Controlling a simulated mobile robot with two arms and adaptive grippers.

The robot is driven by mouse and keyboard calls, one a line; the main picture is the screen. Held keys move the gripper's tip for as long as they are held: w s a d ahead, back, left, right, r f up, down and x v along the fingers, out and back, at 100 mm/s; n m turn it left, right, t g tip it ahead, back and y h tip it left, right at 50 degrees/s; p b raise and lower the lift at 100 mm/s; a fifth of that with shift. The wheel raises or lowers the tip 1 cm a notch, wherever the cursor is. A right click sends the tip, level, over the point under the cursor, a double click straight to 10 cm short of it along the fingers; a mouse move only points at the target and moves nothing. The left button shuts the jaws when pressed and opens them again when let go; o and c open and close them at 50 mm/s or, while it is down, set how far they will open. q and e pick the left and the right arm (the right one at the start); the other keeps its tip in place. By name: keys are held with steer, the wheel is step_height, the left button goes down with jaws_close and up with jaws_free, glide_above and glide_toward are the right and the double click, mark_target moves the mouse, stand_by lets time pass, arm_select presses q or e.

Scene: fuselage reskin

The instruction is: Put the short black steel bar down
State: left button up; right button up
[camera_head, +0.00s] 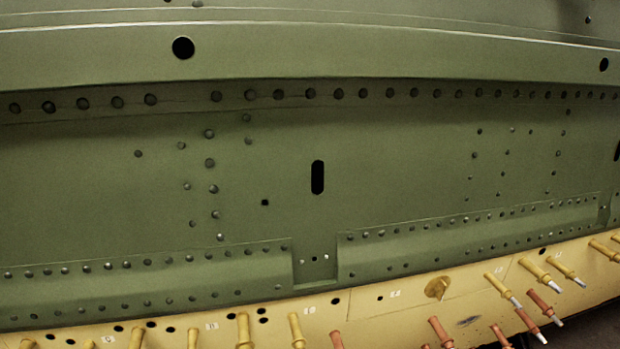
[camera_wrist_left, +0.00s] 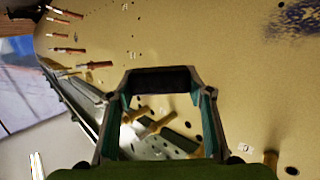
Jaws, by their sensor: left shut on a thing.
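The short black steel bar (camera_wrist_left: 162,79) shows in the left wrist view, spanning between the two fingertips of my left gripper (camera_wrist_left: 162,84). The gripper is shut on it. The bar is held in front of the tan panel (camera_wrist_left: 225,60); I cannot tell whether it touches the panel. In the head view neither gripper nor the bar shows. My right gripper is in neither view.
A green riveted fuselage skin (camera_head: 400,150) fills most of the head view. Below it runs a yellow perforated edge (camera_head: 390,300) with several protruding pins (camera_head: 535,268). In the left wrist view several reddish pins (camera_wrist_left: 68,50) stand at the upper left.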

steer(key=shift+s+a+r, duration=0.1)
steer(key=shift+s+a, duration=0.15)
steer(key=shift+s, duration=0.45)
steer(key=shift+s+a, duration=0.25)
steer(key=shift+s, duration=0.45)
